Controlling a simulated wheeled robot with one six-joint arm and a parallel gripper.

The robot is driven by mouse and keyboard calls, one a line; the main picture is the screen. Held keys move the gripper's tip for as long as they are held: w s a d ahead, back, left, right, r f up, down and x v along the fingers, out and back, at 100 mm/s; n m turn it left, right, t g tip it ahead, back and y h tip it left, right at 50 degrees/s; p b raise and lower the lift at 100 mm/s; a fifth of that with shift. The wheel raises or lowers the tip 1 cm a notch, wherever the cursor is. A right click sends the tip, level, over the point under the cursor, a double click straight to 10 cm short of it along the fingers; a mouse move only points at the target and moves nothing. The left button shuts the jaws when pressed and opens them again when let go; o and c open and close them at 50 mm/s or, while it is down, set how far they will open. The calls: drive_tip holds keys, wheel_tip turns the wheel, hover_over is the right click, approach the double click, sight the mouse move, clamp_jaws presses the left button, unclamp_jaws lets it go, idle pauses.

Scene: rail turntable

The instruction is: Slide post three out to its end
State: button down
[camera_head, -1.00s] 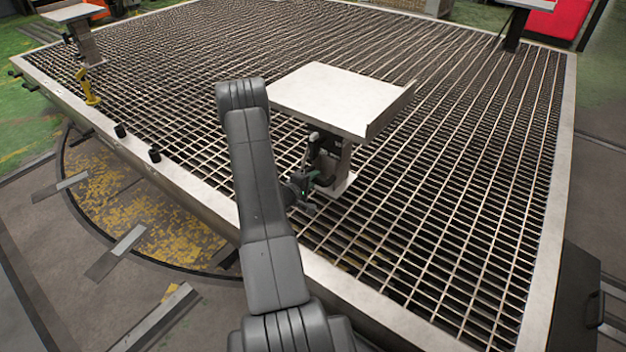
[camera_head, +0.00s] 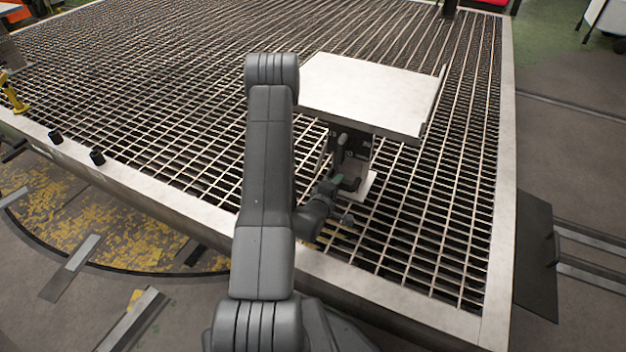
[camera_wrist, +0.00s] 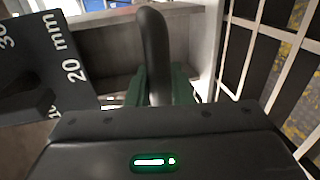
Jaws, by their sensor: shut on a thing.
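A post with a flat pale top plate (camera_head: 365,92) stands on the grating, right of my arm in the head view. Its upright shows partly under the plate, above a small pale foot (camera_head: 364,188). My gripper (camera_head: 340,186) is low at the post's near side, partly behind my arm. In the wrist view, the green jaws of my gripper (camera_wrist: 158,88) are closed around an upright dark handle (camera_wrist: 154,45). A dark plate marked "20 mm" (camera_wrist: 65,65) is left of the handle.
The grating (camera_head: 200,90) has a pale frame (camera_head: 500,150); bare grating lies between the post and its right side. Two black stubs (camera_head: 76,147) and a yellow part (camera_head: 14,95) are along the left edge.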

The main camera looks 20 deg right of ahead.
drive_tip(key=s+d+b, duration=0.1)
drive_tip(key=s+d, duration=0.3)
drive_tip(key=shift+s+f, duration=0.1)
drive_tip(key=shift+s, duration=0.1)
drive_tip(key=c, duration=1.3)
unclamp_jaws()
drive_tip(key=shift+s+d, duration=0.1)
drive_tip(key=shift+c, duration=0.2)
drive_tip(key=shift+a, duration=0.2)
drive_tip(key=p+v, duration=0.1)
drive_tip(key=v, duration=1.2)
drive_tip(key=shift+s+a, duration=0.15)
